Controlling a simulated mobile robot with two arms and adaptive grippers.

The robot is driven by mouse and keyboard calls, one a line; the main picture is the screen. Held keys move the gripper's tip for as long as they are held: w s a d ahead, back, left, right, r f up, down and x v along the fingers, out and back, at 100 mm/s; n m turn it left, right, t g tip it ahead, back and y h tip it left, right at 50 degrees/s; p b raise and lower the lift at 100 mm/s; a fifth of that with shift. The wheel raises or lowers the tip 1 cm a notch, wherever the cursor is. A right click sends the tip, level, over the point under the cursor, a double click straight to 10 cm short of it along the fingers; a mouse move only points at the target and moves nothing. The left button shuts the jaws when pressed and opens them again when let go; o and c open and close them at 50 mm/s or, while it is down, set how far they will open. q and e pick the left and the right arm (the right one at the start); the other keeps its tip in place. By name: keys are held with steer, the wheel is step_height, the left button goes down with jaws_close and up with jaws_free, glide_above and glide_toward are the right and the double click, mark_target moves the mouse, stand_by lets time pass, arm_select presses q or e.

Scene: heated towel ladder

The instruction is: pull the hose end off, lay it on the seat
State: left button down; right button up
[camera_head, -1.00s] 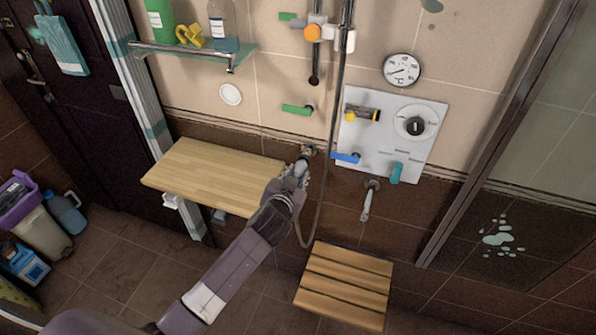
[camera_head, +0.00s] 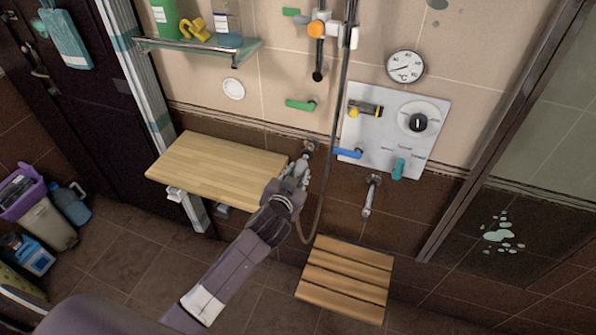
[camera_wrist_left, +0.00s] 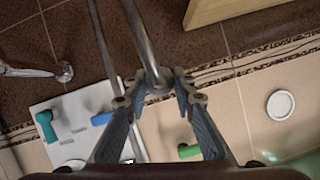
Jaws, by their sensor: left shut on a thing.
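My left gripper (camera_head: 302,168) is shut on the hose end, just below and in front of a small wall outlet (camera_head: 309,147). In the left wrist view, the fingertips (camera_wrist_left: 160,88) close on the metallic hose end (camera_wrist_left: 157,76). Whether the end still touches the outlet I cannot tell. The grey hose (camera_head: 322,190) loops down beside the gripper and rises along the wall. The pale wooden seat (camera_head: 215,170) is left of my gripper, flat and empty; its edge also shows in the left wrist view (camera_wrist_left: 215,10). My right gripper is not in view.
A white control panel (camera_head: 385,165) with a dial and coloured levers is right of the hose, with a spout (camera_head: 369,198) below. A slatted wooden board (camera_head: 345,278) lies low in front. A glass shelf (camera_head: 200,45) with bottles is above the seat.

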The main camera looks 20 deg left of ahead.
mark_target(297, 170)
arm_select(q)
steer(key=shift+s+r+p, duration=1.1)
steer(key=shift+s, duration=0.05)
steer(key=shift+s+r+p, duration=0.3)
steer(key=shift+s+p, duration=0.15)
steer(key=shift+s, duration=0.15)
